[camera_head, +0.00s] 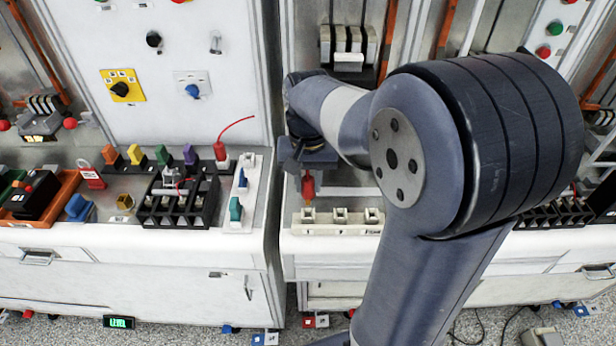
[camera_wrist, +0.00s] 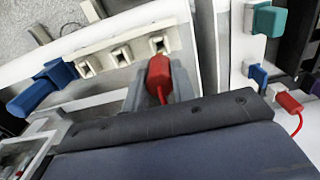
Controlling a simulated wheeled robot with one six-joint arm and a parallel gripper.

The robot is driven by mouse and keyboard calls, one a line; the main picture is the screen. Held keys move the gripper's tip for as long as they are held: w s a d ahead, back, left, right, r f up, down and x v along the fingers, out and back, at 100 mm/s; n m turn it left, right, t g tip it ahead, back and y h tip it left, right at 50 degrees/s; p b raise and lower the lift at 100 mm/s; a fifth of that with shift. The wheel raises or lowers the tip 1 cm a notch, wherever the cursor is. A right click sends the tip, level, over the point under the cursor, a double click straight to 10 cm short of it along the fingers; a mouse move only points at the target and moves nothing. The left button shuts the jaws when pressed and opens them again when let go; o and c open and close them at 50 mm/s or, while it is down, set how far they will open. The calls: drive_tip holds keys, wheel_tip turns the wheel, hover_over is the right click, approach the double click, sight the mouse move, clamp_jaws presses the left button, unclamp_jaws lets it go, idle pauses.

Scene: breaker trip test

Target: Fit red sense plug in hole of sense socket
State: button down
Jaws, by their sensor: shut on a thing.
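My gripper (camera_head: 307,168) is shut on a red plug (camera_head: 308,187), which points down above the left end of a cream socket strip (camera_head: 360,229). The strip has three square holes. The plug is over or just behind the leftmost hole block (camera_head: 308,214), with a small gap seeming to show between them. In the wrist view, the plug (camera_wrist: 159,69) sits between the fingers (camera_wrist: 158,85), its red cord trailing back. Its tip is beside the nearest hole (camera_wrist: 158,44); the hole still shows. I cannot tell which hole is the sense socket.
A panel wall rises behind. In the wrist view, a blue part (camera_wrist: 40,88) lies left of the holes.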

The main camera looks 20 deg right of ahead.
sight(308, 204)
drive_tip(key=shift+f+b, duration=0.5)
drive_tip(key=shift+f, duration=0.6)
drive_tip(key=shift+f+b, duration=1)
drive_tip(key=shift+f, duration=1)
idle(1.1)
drive_tip(key=c, duration=1.1)
unclamp_jaws()
wheel_tip(308, 204, up, 11)
drive_tip(key=shift+f, duration=0.1)
